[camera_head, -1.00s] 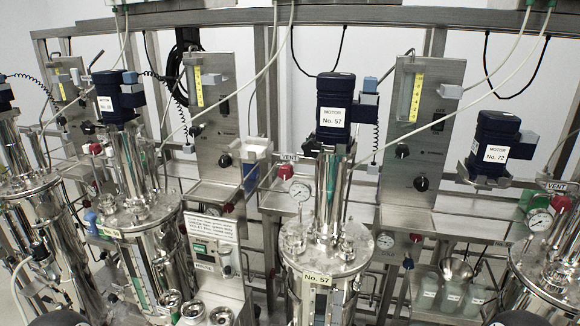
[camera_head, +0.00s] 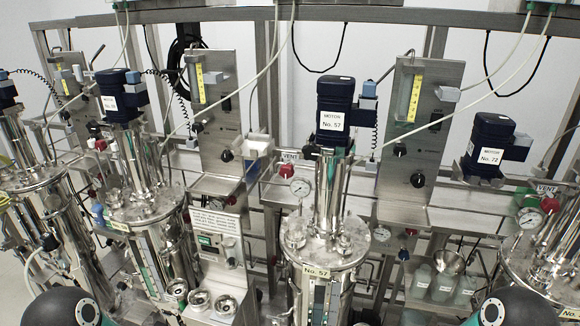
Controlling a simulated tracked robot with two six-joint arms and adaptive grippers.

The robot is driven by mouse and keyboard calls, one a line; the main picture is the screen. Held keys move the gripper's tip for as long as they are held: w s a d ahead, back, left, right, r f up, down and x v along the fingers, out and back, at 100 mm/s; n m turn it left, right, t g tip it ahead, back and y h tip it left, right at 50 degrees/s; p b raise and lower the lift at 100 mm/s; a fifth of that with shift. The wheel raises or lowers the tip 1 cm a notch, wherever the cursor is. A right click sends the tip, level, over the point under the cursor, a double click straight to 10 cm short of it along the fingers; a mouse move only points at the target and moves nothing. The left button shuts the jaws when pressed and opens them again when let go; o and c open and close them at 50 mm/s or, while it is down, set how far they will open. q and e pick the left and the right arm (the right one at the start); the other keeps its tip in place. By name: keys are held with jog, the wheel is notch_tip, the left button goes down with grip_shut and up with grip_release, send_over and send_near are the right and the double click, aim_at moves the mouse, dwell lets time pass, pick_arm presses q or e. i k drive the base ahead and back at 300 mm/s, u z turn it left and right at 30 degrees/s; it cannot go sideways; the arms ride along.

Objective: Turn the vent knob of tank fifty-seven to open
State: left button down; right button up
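Tank fifty-seven (camera_head: 325,245) stands upright right of centre, with a shiny lid and a yellow "No. 57" label on its front. Its dark blue motor (camera_head: 335,95) carries a white "No. 57" label. A red vent knob (camera_head: 285,170) sits behind and left of the tank's column, just under a white VENT label (camera_head: 290,156). Its exact turn position is too small to tell. A round gauge (camera_head: 300,187) is just below and right of the knob. Neither gripper shows; only dark rounded parts of my arms show at the bottom left and bottom right edges.
Tank seventy-two's motor (camera_head: 492,143) and another red vent knob (camera_head: 550,205) are at the right. More tanks stand at the left. A steel panel (camera_head: 420,150) with black knobs is right of tank fifty-seven. Thin hoses hang across the upper middle.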

aim_at(286, 172)
jog(key=z, duration=1)
jog(key=k, duration=0.75)
jog(key=z, duration=1.25)
jog(key=i, duration=0.1)
jog(key=u, duration=2.85)
jog(key=i, duration=1)
jog(key=z, duration=0.05)
